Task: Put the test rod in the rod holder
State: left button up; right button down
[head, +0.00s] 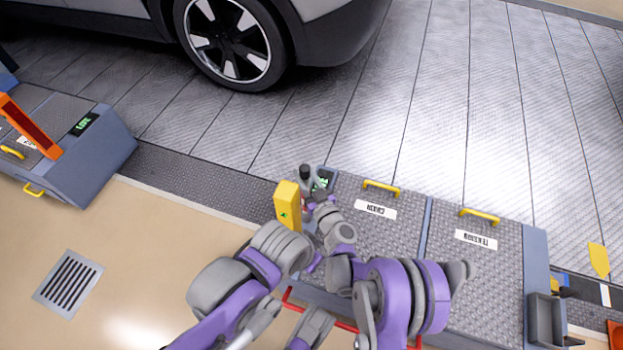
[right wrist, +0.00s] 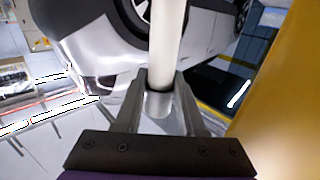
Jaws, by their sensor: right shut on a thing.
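My right gripper (head: 311,194) is beside the yellow post in the head view. In the right wrist view its two grey fingers (right wrist: 161,92) are shut on a pale rod (right wrist: 168,45), which I take as the test rod. In the head view the rod is too small and covered to make out surely. A small dark cylinder (head: 305,171) shows just past the gripper. I cannot pick out the rod holder for sure. My left gripper does not show.
A yellow post (head: 288,205) stands close to the left of my right gripper. Metal floor boxes with yellow handles (head: 381,188) lie to the right. A car (head: 338,25) stands at the back. A floor drain (head: 68,284) lies at left, with open floor around it.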

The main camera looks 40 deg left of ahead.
jog(key=shift+w+f, duration=0.1)
jog(key=shift+f, duration=0.6)
jog(key=shift+w+d, duration=0.1)
jog(key=shift+d, duration=0.05)
jog(key=shift+r, duration=0.15)
jog(key=c, duration=1)
grip_release()
jog(key=shift+f, duration=0.25)
jog(key=o, duration=0.5)
